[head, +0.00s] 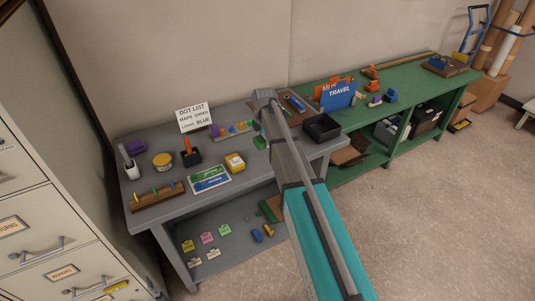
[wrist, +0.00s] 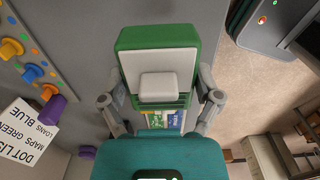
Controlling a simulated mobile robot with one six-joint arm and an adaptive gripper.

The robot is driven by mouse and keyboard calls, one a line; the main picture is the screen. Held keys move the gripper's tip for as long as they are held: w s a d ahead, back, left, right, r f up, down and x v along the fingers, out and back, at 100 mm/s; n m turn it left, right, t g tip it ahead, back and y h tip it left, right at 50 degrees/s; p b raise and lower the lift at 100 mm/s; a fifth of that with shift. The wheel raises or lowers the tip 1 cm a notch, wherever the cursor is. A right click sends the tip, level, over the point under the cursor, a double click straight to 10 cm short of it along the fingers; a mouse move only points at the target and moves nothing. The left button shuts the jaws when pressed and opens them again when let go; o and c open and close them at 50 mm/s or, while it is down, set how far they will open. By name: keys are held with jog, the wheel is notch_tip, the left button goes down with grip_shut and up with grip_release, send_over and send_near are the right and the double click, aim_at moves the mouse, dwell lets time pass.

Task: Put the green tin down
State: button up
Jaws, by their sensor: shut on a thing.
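The green tin (wrist: 150,36) has a pale front panel with a white raised block and fills the middle of the wrist view. My gripper (wrist: 160,98) is shut on it, with one finger against each side. In the head view a small part of the green tin (head: 260,142) shows beside my arm, over the right half of the grey table (head: 220,152). My arm hides most of the gripper there. I cannot tell whether the tin touches the tabletop.
A black tray (head: 322,128) sits at the table's right end. A sign (head: 194,118) stands at the back.

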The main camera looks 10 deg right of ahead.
jog(key=shift+w+d+f+b, duration=0.35)
jog(key=shift+d+f+b, duration=0.2)
jog(key=shift+f, duration=0.2)
jog(key=shift+w+d+f+b, duration=0.35)
jog(key=shift+d+f+b, duration=0.2)
jog(key=shift+f, duration=0.2)
jog(key=shift+a, duration=0.1)
jog(key=shift+w+d+f+b, duration=0.2)
jog(key=shift+d+f+b, duration=0.1)
jog(key=shift+f+b, duration=1.7)
jog(key=shift+f, duration=0.1)
jog(key=o, duration=1)
jog(key=shift+o, duration=0.2)
jog(key=shift+r, duration=0.2)
